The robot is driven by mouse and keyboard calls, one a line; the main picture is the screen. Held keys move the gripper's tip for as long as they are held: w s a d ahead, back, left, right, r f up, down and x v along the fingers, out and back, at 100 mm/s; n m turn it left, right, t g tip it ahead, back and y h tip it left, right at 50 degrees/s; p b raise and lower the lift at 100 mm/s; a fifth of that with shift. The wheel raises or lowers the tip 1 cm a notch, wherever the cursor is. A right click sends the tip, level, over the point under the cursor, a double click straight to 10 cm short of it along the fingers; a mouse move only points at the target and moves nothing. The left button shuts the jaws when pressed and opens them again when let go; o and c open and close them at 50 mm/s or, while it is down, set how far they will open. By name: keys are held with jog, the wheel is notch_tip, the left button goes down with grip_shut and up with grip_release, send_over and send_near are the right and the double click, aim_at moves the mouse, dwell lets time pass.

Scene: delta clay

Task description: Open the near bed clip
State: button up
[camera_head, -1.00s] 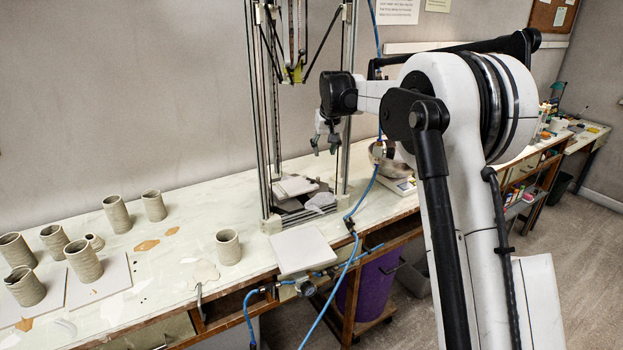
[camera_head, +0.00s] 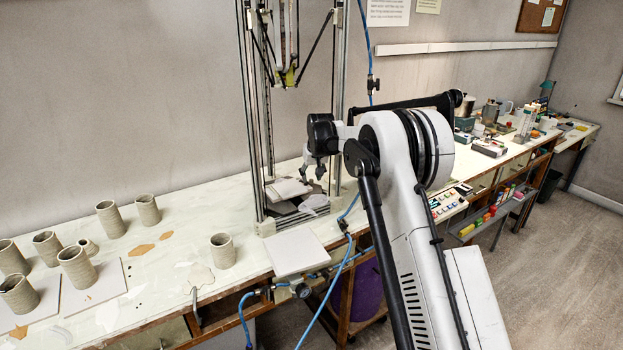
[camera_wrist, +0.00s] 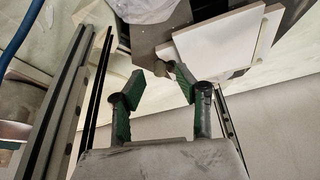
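My gripper (camera_head: 314,168) is low inside the delta printer's frame, just above the bed area in the head view. In the wrist view its two green-padded fingers (camera_wrist: 160,84) are apart with nothing held between them. A small dark knob-like part (camera_wrist: 160,68) shows just beyond the gap between the fingertips, at the edge of the dark bed (camera_wrist: 152,42); it may be the near bed clip, but I cannot tell for sure or see its state. In the head view no clip can be made out.
White slabs (camera_wrist: 222,42) lie on the bed, with a greyish-white lump (camera_wrist: 148,8) beside them. The printer's metal uprights (camera_head: 337,100) stand close around my gripper. A blue hose (camera_head: 350,208) and a pale board (camera_head: 296,252) are in front. Clay cylinders (camera_head: 222,251) stand left.

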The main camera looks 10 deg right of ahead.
jog(key=shift+x, duration=0.9)
grip_shut()
jog(key=shift+s+a+f+m+h+b, duration=0.1)
jog(key=shift+a+m+h+b, duration=0.1)
jog(key=shift+m+b, duration=0.35)
jog(key=shift+s+a+f+m+h+b, duration=0.1)
jog(key=shift+m+h+b, duration=0.1)
jog(key=shift+m+b, duration=0.3)
jog(key=shift+s+a+r+m+h+b, duration=0.1)
jog(key=shift+m+h+b, duration=0.25)
jog(key=shift+m, duration=0.4)
jog(key=shift+a+r+m+h+b, duration=0.15)
jog(key=shift+m+h+b, duration=0.2)
jog(key=shift+m, duration=0.35)
